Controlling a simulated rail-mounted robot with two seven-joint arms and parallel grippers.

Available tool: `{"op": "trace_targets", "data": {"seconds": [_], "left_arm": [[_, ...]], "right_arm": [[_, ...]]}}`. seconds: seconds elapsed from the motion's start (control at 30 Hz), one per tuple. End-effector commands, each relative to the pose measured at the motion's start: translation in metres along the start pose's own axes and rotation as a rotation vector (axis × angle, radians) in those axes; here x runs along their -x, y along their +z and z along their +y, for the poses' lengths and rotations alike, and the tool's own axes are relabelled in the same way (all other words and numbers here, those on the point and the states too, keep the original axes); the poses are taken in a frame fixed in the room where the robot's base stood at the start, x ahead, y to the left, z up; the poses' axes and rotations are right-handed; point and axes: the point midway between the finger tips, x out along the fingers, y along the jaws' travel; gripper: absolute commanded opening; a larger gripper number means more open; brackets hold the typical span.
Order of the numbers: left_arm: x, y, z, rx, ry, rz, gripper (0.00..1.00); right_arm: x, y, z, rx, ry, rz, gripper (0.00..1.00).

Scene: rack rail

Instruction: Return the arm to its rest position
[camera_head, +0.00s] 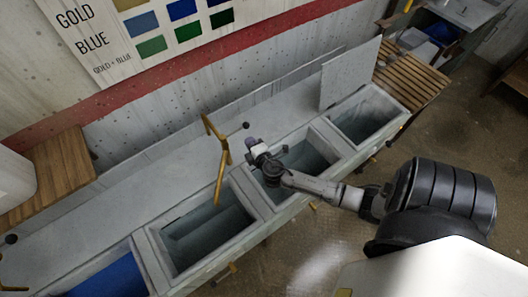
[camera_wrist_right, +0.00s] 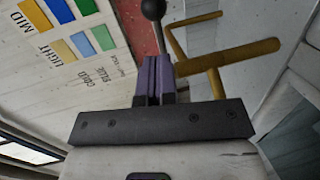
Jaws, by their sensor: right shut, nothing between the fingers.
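My right gripper (camera_head: 250,146) is above the bins, to the right of a yellow lever (camera_head: 222,160) with a black ball knob (camera_head: 245,125). In the right wrist view its purple fingers (camera_wrist_right: 153,62) are together with nothing between them. The fingertips point toward the rod below the black knob (camera_wrist_right: 153,9), with the yellow lever (camera_wrist_right: 225,55) to their right. I cannot tell whether they touch it. My right arm reaches in from the lower right. My left gripper is not in view.
A row of open grey bins (camera_head: 160,236) runs diagonally below the arm; one holds blue material (camera_head: 110,281). A colour chart (camera_head: 150,35) hangs on the wall. A grey upright panel (camera_head: 350,73) and a slatted wooden shelf (camera_head: 412,77) stand at the right end.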

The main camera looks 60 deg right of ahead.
Motion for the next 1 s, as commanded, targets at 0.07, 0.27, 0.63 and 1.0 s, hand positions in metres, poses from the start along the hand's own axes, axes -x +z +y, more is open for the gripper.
{"op": "trace_targets", "data": {"seconds": [0.07, 0.27, 0.63, 1.0], "left_arm": [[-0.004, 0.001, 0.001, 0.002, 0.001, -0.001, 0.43], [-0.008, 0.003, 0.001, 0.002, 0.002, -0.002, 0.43], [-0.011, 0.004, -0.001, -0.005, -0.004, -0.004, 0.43], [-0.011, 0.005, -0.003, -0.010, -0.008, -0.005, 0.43]], "right_arm": [[0.018, 0.002, -0.003, -0.001, -0.002, 0.001, 0.00], [0.052, 0.005, -0.002, -0.002, -0.001, 0.000, 0.00], [0.082, 0.008, -0.001, 0.000, 0.000, 0.000, 0.00], [0.083, 0.015, -0.002, -0.023, -0.005, -0.042, 0.00]]}}
